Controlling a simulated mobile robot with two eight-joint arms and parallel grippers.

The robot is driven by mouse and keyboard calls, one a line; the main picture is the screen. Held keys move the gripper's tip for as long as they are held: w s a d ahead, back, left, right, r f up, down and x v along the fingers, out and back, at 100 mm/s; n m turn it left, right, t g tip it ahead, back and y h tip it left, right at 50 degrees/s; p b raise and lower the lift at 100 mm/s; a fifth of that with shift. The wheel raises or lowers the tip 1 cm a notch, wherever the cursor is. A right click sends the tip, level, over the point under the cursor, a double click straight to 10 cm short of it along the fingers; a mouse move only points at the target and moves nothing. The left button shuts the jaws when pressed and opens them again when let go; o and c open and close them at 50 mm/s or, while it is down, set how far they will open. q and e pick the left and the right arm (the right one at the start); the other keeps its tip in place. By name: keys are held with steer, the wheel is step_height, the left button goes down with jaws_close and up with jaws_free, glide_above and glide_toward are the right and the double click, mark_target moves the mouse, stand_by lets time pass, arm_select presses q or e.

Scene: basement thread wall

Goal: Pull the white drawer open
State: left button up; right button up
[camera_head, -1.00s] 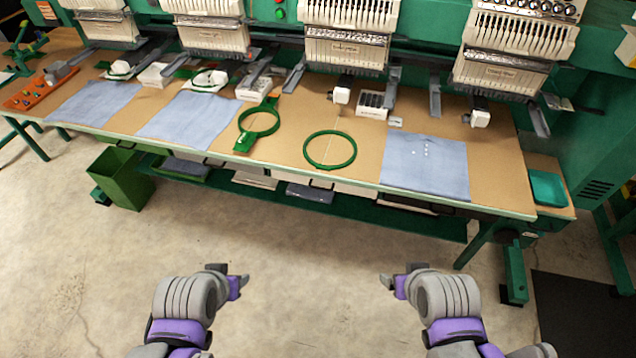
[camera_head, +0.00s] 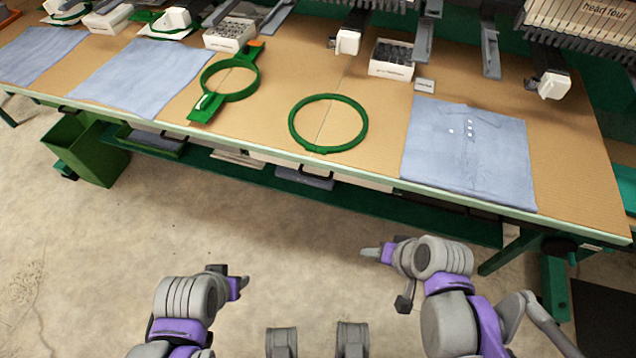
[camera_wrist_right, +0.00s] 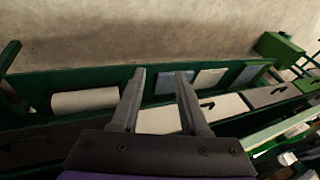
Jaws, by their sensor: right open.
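The white drawer (camera_wrist_right: 225,108) is under the table, with a dark handle slot in its front, in the right wrist view. It lies between darker drawer fronts and looks closed. In the head view only a pale strip of it (camera_head: 363,180) shows below the table edge. My right gripper (camera_wrist_right: 160,75) is open and empty, its two fingers apart; the drawer front shows behind and between them. In the head view my right gripper (camera_head: 372,253) is in front of the table, apart from the drawer. My left gripper (camera_head: 242,284) is lower left, away from the table; its jaws are unclear.
A grey drawer (camera_wrist_right: 272,94) adjoins the white one. A green lower shelf (camera_wrist_right: 25,92) holds a white roll (camera_wrist_right: 85,100) and folded cloths. A green bin (camera_head: 90,150) stands at the left. Blue cloths and green hoops lie on the table (camera_head: 270,130). The floor in front is clear.

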steer(key=w+a+f+m+t+y, duration=0.1)
steer(key=w+a+f+m+y, duration=0.15)
steer(key=w, duration=0.35)
steer(key=w+a+f+m+y, duration=0.1)
steer(key=w+a+m+y, duration=0.15)
steer(key=w, duration=0.25)
steer(key=m+t+y, duration=0.4)
steer(key=m+y, duration=0.1)
steer(key=m, duration=0.1)
glide_toward(322, 178)
arm_select(q)
steer(key=f+b, duration=0.1)
steer(key=f, duration=0.2)
steer(key=shift+w+f, duration=0.1)
steer(key=shift+w, duration=0.1)
arm_select(e)
steer(key=x, duration=1.1)
steer(key=shift+w+a+f, duration=0.1)
steer(key=shift+w+a, duration=0.05)
steer(key=shift+a, duration=0.1)
jaws_close()
